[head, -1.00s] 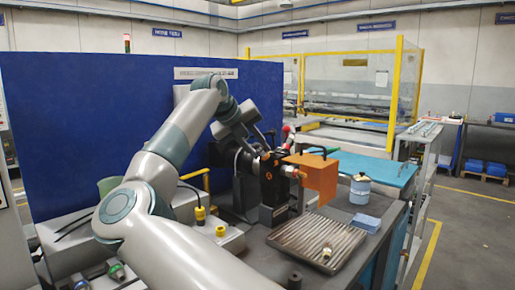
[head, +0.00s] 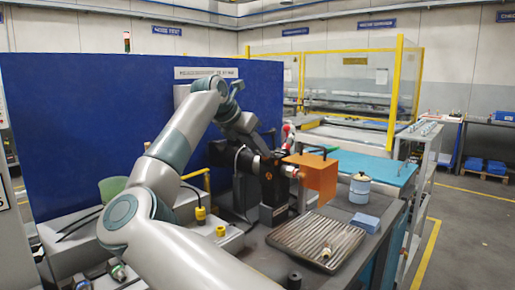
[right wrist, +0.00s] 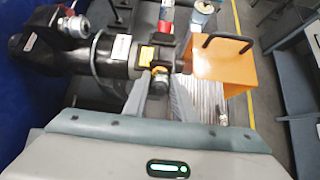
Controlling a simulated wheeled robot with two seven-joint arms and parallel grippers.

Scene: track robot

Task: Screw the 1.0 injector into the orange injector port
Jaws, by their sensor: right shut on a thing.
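My right gripper (right wrist: 160,86) is shut on a small dark injector with a yellow band (right wrist: 160,74), seen between the pale fingers in the right wrist view. It is held against or close to the black machine body (right wrist: 115,55); I cannot tell whether it is seated. An orange-yellow patch (right wrist: 147,55), possibly the orange port, shows just beyond it. In the head view my right gripper (head: 262,151) is at the black machine (head: 272,188), and the held injector is hidden there. The 1.0 marking is not readable. My left gripper is not in view.
An orange block with black handles (head: 319,177) stands right of the machine. A ribbed tray (head: 300,240) holds another small part (head: 326,251). Yellow-topped parts (head: 220,231) stand at left. A pale blue can (head: 360,188) and blue block (head: 364,223) are at right.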

